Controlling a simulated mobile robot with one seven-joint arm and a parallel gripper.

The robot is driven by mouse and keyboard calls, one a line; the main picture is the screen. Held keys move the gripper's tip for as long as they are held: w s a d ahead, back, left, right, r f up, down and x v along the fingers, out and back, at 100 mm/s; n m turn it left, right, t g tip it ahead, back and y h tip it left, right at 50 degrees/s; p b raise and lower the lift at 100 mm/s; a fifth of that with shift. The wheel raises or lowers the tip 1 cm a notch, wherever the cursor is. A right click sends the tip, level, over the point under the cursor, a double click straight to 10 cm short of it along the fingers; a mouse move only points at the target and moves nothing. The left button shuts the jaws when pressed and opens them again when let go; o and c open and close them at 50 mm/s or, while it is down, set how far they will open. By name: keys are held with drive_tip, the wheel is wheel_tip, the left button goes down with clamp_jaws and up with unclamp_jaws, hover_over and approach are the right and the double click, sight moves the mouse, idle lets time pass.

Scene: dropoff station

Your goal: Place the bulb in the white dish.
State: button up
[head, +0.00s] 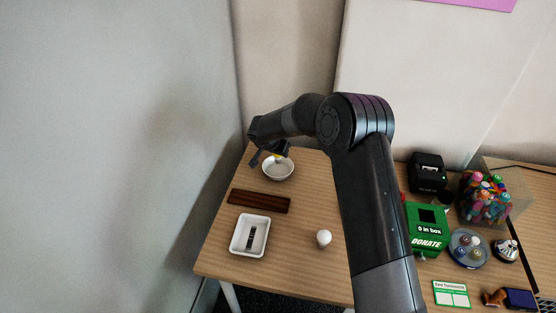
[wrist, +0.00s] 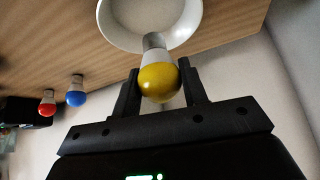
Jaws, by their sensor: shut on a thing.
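My gripper (wrist: 160,82) is shut on the yellow bulb (wrist: 158,84), which sits between its two fingers with its pale base pointing toward the round white dish (wrist: 112,33). In the head view my gripper (head: 270,157) is at the far left part of the table, at the back rim of the white dish (head: 279,173). Only a small bit of yellow from the bulb (head: 278,156) shows there. The visible inside of the dish looks empty. I cannot tell whether the bulb touches the dish.
A dark brown strip (head: 259,201) and a white rectangular tray (head: 235,242) with a dark item lie in front. A white rounded object (head: 323,237) stands right of the tray. A red bulb (wrist: 47,104) and a blue bulb (wrist: 76,95) stand apart. A green donation box (head: 427,240) is right.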

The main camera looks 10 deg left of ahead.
sight(277, 159)
drive_tip(key=shift+f, duration=2)
drive_tip(key=shift+f, duration=0.1)
drive_tip(key=o, duration=0.8)
